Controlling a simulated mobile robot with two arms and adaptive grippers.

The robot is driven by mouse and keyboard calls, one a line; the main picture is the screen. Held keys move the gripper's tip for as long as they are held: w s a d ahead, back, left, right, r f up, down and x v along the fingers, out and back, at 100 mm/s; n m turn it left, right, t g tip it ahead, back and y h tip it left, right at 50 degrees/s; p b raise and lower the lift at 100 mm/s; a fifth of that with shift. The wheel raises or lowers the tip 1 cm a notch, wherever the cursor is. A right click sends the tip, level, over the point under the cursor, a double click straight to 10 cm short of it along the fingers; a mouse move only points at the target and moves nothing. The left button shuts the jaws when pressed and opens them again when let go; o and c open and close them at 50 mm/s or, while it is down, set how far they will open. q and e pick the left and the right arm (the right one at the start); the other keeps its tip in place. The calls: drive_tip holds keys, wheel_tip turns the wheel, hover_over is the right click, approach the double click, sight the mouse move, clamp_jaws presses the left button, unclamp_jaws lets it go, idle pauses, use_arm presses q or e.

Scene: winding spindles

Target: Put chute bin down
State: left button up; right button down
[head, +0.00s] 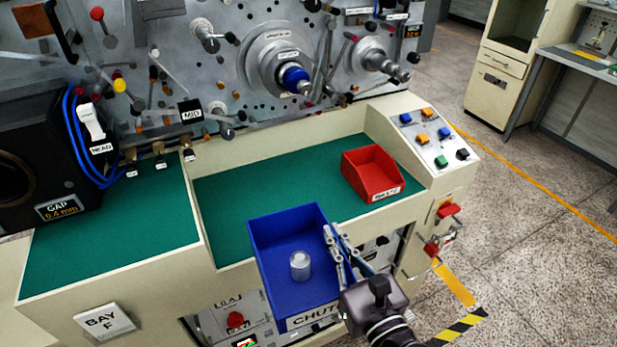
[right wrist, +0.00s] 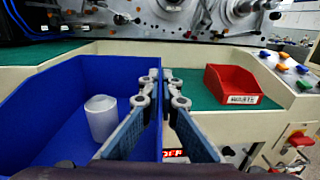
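The chute bin (head: 284,228) is an open blue bin with a "CHUT…" label on its front, the end of the label hidden behind my right gripper. It holds one pale translucent cylinder (head: 300,266). The bin spans the front edge of the green-topped bench (head: 235,195), its near end sticking out past the edge. I cannot tell whether it touches the bench. My right gripper (head: 332,240) is closed on the bin's right wall, one finger on each side. The right wrist view shows the wall between the fingers (right wrist: 160,78). My left gripper is not in view.
A red bin (head: 366,163) stands on the green top at the right, beside the button panel (head: 434,138). Green surface is clear behind and left of the red bin. A black gauge box (head: 30,150) and blue cables are at the left. Spindles stick out from the grey panel behind.

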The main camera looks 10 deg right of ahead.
drive_tip(key=w+a+r+n+y+p, duration=0.1)
drive_tip(key=w+a+r+p, duration=0.2)
drive_tip(key=w, duration=0.8)
drive_tip(key=w+a+y+p, duration=0.15)
drive_tip(key=w+a, duration=0.35)
drive_tip(key=w, duration=0.5)
drive_tip(key=shift+h, duration=0.45)
drive_tip(key=f, duration=0.2)
drive_tip(key=f+b, duration=0.1)
drive_tip(key=f, duration=0.1)
drive_tip(key=f+b, duration=0.1)
drive_tip(key=f, duration=0.1)
drive_tip(key=shift+w+a+f, duration=0.1)
drive_tip(key=shift+w+a, duration=0.1)
drive_tip(key=shift+w, duration=0.1)
drive_tip(key=shift+w+a+f, duration=0.1)
drive_tip(key=shift+w+f, duration=0.1)
drive_tip(key=shift+f, duration=0.25)
